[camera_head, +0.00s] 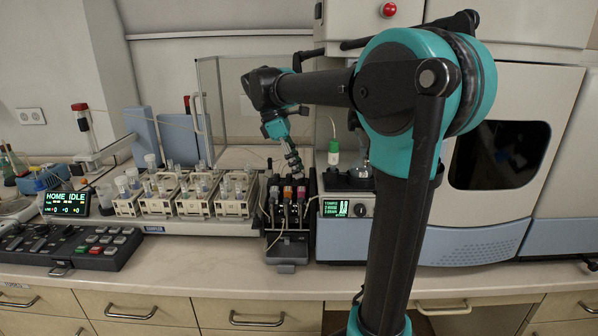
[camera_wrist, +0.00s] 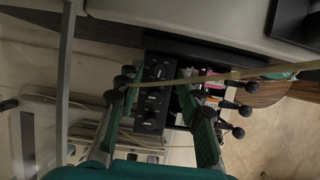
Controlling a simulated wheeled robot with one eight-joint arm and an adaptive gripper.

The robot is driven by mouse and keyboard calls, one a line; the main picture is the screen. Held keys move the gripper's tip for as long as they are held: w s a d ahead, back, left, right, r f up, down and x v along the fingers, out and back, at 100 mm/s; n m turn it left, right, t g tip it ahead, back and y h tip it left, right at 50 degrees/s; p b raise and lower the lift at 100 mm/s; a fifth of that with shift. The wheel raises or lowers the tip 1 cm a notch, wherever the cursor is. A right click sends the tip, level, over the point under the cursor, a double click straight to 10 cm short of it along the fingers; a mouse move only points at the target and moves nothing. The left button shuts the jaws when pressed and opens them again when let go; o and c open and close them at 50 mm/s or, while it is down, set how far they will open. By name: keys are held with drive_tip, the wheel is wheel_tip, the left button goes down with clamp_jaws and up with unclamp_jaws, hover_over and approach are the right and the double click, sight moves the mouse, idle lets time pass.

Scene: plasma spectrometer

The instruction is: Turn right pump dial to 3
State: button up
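The pump (camera_head: 284,245) is a black unit with colored tube clips, at the middle of the bench in the head view. In the wrist view a black panel (camera_wrist: 152,98) with small dials and white markings lies between my fingers. The upper dial (camera_wrist: 157,72) and lower dial (camera_wrist: 149,113) are small and dark; their settings are too small to read. My gripper (camera_wrist: 158,84) is open, with one finger on each side of the panel. I cannot tell whether either finger touches it. In the head view my gripper (camera_head: 294,164) points down just above the pump.
Sample racks (camera_head: 235,207) with vials stand left of the pump. A small green display (camera_head: 335,208) and a green-capped bottle (camera_head: 333,158) are to its right. A clear enclosure (camera_head: 230,110) stands behind. In the wrist view a pale tube (camera_wrist: 235,75) crosses near my right finger.

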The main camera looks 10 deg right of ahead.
drive_tip(key=shift+x, duration=0.9)
clamp_jaws()
drive_tip(key=shift+w+m+g, duration=0.1)
drive_tip(key=shift+m+g, duration=0.6)
drive_tip(key=shift+m, duration=0.9)
unclamp_jaws()
drive_tip(key=shift+n, duration=0.3)
